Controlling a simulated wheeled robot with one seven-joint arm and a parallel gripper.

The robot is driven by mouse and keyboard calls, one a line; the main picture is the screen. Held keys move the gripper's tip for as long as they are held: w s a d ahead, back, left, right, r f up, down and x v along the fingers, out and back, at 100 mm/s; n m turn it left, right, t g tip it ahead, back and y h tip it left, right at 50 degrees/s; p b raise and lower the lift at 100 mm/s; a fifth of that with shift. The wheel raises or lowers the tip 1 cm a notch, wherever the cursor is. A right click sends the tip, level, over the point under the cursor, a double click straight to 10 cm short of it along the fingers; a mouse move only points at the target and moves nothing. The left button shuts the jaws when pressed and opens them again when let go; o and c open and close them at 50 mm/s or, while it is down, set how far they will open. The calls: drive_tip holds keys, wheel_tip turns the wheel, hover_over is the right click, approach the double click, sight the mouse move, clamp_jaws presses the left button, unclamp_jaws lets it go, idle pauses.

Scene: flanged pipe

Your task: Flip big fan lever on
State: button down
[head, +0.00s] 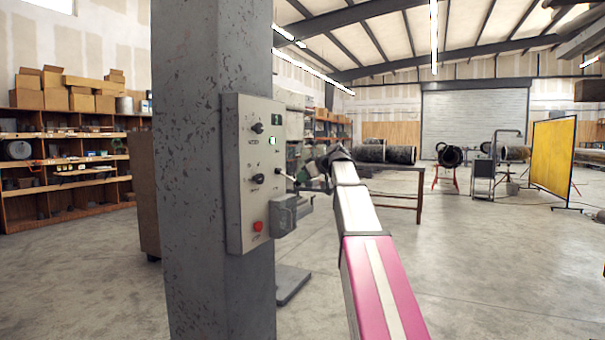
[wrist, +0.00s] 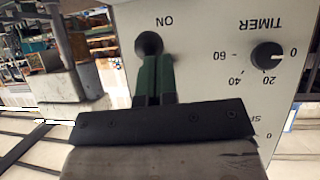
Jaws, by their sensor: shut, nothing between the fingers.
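A light control panel (head: 247,160) is mounted on a grey pillar in the head view. In the wrist view, the panel face (wrist: 205,40) appears upside down. It carries a dark rounded knob (wrist: 149,43), apparently the lever's end, close to the printed word ON. My gripper's green fingers (wrist: 154,78) are together and empty, with their tips at or just beside this knob. I cannot tell whether they touch it. In the head view my gripper (head: 286,177) reaches the panel's right side from the right; it is small there and the lever is hard to make out.
A black TIMER dial (wrist: 268,55) sits beside the lever knob. The panel also bears a red button (head: 258,226), and a grey box (head: 283,215) juts out at its lower right. The pillar (head: 212,190) blocks the left; open floor lies right.

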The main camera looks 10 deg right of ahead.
drive_tip(key=shift+f, duration=0.5)
drive_tip(key=shift+w, duration=0.1)
